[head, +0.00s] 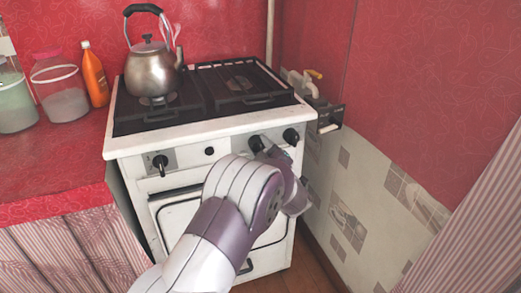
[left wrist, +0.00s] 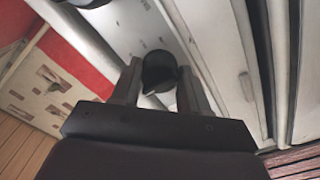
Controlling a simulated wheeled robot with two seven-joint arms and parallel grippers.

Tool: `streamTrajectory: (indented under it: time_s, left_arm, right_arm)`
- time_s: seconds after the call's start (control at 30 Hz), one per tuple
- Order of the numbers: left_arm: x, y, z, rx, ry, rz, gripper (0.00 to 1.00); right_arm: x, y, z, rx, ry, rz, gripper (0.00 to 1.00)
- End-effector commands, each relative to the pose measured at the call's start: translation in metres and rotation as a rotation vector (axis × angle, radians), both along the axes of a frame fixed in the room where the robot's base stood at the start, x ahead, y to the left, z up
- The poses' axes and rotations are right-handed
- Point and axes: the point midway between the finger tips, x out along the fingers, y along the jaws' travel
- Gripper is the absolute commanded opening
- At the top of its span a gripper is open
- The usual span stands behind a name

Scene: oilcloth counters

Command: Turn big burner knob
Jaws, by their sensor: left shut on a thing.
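The white stove (head: 130,147) has a row of black knobs on its front panel. My left gripper (head: 268,148) reaches the right part of this panel. Its fingers are shut on a black burner knob (head: 257,143), with one finger on each side of it. The held knob also shows in the left wrist view (left wrist: 158,70), between the two grey fingers. The arm hides part of the panel below. I cannot read any marking that tells which burner this knob serves. My right gripper is not in view.
Another knob (head: 291,136) sits close on the right, and one (head: 160,162) is far left. A metal kettle (head: 152,72) stands on the left burner. Jars and an orange bottle (head: 95,76) stand on the red counter (head: 50,160). A tiled wall (head: 350,195) is right of the stove.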

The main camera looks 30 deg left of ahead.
Motion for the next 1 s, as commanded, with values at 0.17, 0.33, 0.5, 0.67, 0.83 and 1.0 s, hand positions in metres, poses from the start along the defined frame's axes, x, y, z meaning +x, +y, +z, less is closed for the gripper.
streamTrajectory:
  time_s: [0.17, 0.33, 0.5, 0.67, 0.83, 1.0]
  left_arm:
    - [0.000, 0.000, -0.002, -0.002, 0.003, 0.000, 0.54]
    - [0.000, 0.000, -0.001, 0.000, 0.002, 0.000, 0.70]
    - [0.000, 0.000, 0.000, 0.004, 0.007, 0.000, 0.70]
    - [0.000, 0.000, 0.007, 0.119, 0.143, 0.000, 0.70]
    - [-0.001, 0.001, 0.007, 0.407, 0.481, 0.000, 0.70]
    - [-0.020, -0.024, 0.003, 0.525, 0.613, -0.005, 0.70]
  right_arm:
    - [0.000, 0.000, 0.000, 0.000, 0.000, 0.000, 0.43]
    - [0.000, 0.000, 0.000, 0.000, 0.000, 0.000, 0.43]
    - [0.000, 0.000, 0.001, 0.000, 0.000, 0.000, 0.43]
    - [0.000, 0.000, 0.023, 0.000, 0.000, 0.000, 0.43]
    - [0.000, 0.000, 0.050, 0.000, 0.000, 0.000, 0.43]
    - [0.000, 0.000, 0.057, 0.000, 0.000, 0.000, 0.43]
